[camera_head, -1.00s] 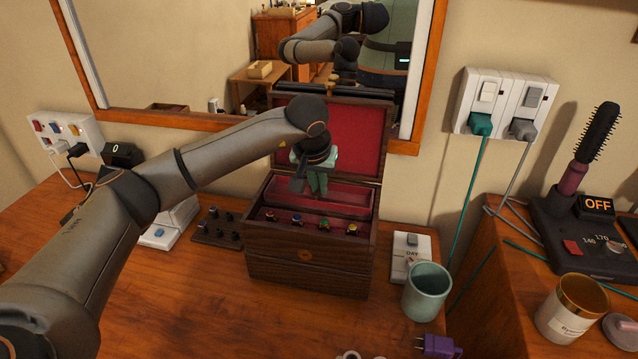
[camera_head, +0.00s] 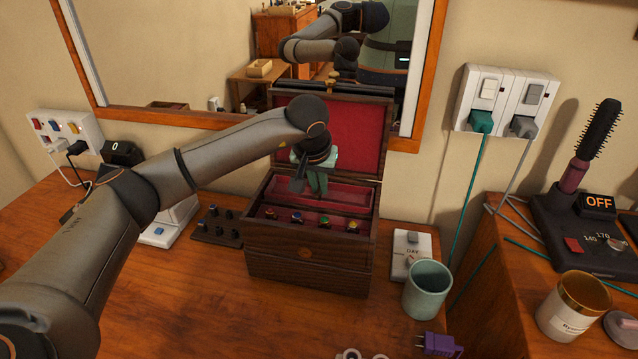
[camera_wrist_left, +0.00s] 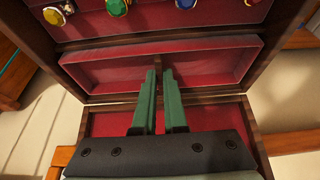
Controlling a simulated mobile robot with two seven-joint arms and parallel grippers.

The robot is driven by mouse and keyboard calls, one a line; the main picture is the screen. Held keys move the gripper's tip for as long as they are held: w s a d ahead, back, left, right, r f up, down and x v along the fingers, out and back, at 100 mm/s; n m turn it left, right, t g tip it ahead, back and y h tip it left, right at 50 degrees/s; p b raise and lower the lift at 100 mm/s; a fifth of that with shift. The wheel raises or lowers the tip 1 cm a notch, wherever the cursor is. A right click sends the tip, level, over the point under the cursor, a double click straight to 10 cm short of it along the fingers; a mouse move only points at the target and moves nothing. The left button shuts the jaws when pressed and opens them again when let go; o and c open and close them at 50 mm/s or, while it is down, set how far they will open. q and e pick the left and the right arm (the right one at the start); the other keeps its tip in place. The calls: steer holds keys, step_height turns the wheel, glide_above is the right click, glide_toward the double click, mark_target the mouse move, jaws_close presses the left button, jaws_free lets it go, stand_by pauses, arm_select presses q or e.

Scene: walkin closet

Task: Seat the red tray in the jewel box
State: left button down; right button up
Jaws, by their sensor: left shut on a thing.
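The dark wooden jewel box (camera_head: 306,268) stands open on the dresser, its red-lined lid tilted back. The red tray (camera_head: 346,195) is in the back part of the box, behind a row of rings. I cannot tell whether it rests fully down. In the left wrist view, the tray (camera_wrist_left: 215,66) lies level across the box between the rings and the lid. My left gripper (camera_wrist_left: 159,76) reaches down into it with green fingers, shut on its middle part. In the head view, this gripper (camera_head: 317,190) covers part of the tray. My right gripper is not in view.
A small dark stand (camera_head: 218,228) is left of the box. A switch plate (camera_head: 411,250) and green mug (camera_head: 427,290) stand close on the right. A purple plug (camera_head: 438,344) lies in front. The mirror (camera_head: 190,60) is behind. The dresser front left of centre is clear.

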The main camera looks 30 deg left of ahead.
arm_select(q)
steer(key=shift+f, duration=0.2)
steer(key=c, duration=0.9)
jaws_free()
steer(key=v, duration=1.2)
steer(key=shift+r, duration=0.25)
steer(key=shift+s, duration=0.15)
